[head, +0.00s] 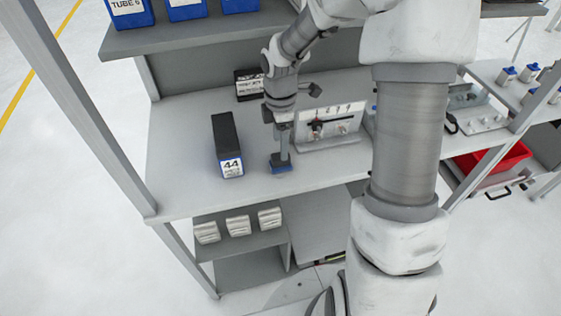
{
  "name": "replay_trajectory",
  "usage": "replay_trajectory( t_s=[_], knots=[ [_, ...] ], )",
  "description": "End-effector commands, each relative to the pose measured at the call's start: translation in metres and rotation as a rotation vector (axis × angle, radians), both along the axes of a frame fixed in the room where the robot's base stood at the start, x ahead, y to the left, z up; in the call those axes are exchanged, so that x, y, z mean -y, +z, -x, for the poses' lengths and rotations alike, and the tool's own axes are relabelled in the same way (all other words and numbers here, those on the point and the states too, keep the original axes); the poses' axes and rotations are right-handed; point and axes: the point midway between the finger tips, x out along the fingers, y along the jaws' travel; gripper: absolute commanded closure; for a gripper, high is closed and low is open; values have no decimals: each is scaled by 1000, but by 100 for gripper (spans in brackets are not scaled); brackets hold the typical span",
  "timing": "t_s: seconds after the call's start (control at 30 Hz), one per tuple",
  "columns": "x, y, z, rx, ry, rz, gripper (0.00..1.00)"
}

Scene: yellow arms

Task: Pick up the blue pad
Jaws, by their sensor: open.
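The blue pad (282,170) is a small dark-blue piece near the front edge of the workbench, right of the black box. My arm reaches down from above, and my gripper (281,158) is right at the pad, pointing down. The jaws are open. The fingers are small and partly merge with the pad in the head view, so I cannot tell whether they touch it or sit around it.
A black box labelled 44 (227,146) stands left of my gripper. A grey panel rack (330,128) stands close on the right, and another dark box (249,85) is behind. A shelf (185,40) with blue bins overhangs the back. Bare bench (178,150) lies at left.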

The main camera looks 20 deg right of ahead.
Motion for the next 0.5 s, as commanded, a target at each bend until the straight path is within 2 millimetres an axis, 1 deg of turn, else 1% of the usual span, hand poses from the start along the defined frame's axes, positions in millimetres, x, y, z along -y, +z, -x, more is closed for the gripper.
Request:
replay_trajectory(
  t_s=[0.13, 0.33, 0.4, 0.5],
  knots=[
    [-1, -12, 1, -3, 0, 0, 28],
    [-1, -43, 3, -4, 1, 0, 28],
    [-1, -49, 2, -2, 0, 0, 28],
    [0, -54, 2, -1, -1, 0, 28]
  ],
)
